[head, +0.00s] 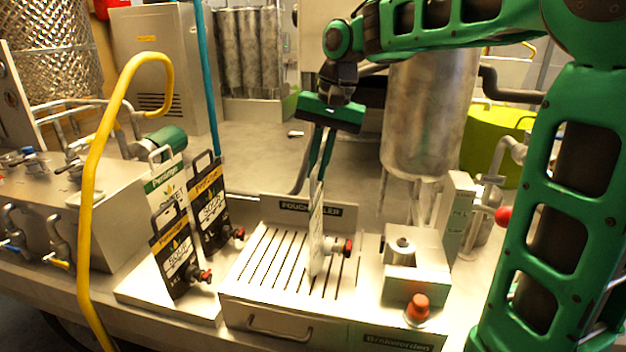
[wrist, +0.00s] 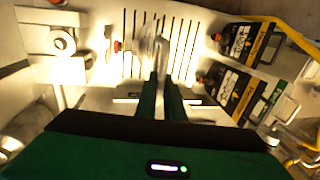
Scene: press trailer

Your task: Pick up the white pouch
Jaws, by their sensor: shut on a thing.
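The white pouch (head: 316,235) is upright above the slotted metal tray (head: 262,262), seen nearly edge-on, with a dark and red spout on its right side. My gripper (head: 319,172) points down from above and is shut on the pouch's top edge. In the wrist view my gripper's fingers (wrist: 160,88) are close together on the blurred pale pouch (wrist: 150,45), over the slots. I cannot tell if the pouch's bottom touches the tray.
Two black pouches (head: 174,250) and a white-and-green pouch (head: 165,180) stand at the left. A metal block (head: 414,262) with a red button (head: 418,307) is at the right. A yellow hose (head: 88,200) rises at the left, and a steel tank (head: 428,110) stands behind.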

